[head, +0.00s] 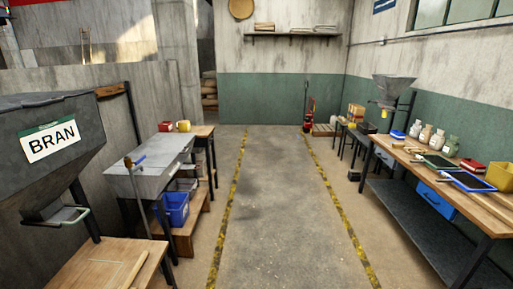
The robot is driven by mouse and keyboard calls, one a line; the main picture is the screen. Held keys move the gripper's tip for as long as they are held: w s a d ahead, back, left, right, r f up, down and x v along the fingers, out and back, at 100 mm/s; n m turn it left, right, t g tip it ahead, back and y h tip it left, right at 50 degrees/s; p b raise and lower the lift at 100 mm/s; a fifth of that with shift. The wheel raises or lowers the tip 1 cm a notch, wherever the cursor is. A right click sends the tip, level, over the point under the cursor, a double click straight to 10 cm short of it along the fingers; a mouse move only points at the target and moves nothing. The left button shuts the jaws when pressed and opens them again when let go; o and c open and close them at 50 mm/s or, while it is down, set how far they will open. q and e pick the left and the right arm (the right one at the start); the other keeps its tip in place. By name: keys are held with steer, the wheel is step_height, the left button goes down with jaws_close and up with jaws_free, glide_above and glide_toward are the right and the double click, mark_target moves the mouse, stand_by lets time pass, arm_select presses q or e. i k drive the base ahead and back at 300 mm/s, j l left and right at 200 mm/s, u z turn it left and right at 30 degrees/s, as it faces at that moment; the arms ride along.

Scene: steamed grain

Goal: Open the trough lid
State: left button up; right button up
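A grey metal trough (138,186) stands on dark legs along the left wall, in the middle distance. Its flat grey top (158,150) looks like a lid and appears closed; the inside is not seen. Neither of my grippers is in view, and nothing of my arms shows.
A grey BRAN hopper (30,105) hangs at the near left above a wooden bench (97,268). A blue bin (174,208) sits beside the trough legs. A long workbench (430,172) lines the right wall. The aisle (275,220) between yellow-black stripes is clear.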

mark_target(160, 150)
steer(key=i, duration=1.6)
steer(key=i+l+u, duration=0.15)
steer(key=i, duration=0.65)
steer(key=i+l+u, duration=0.1)
steer(key=i+u, duration=0.15)
steer(key=i, duration=0.15)
steer(key=i+l+u, duration=0.25)
steer(key=i, duration=0.2)
steer(key=i+l+u, duration=0.2)
steer(key=i+l, duration=0.05)
steer(key=i, duration=0.1)
